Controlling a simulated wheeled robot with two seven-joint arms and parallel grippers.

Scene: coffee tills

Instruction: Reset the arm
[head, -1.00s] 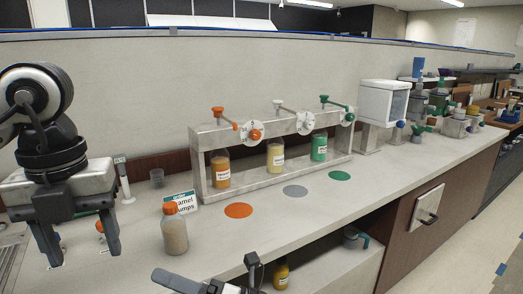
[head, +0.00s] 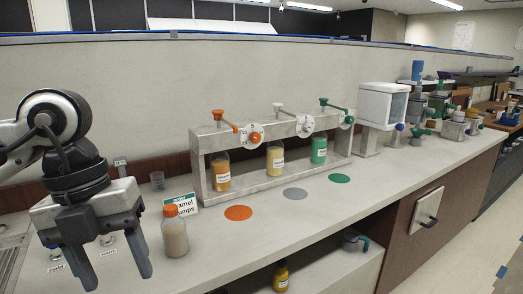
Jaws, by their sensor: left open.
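My left gripper (head: 118,280) hangs at the left of the head view, fingers pointing down and apart, with nothing between them. It is over the left part of the counter (head: 330,208). A clear bottle with an orange cap and beige contents (head: 174,238) stands upright just right of the gripper, apart from it. My right gripper does not show in the head view.
A metal rack (head: 200,170) holds orange, yellow and green bottles. Orange (head: 238,213), grey (head: 295,193) and green (head: 340,178) discs lie before it. A sign (head: 180,203) stands behind the capped bottle. A white dispenser (head: 383,103) is farther right. The counter's front middle is clear.

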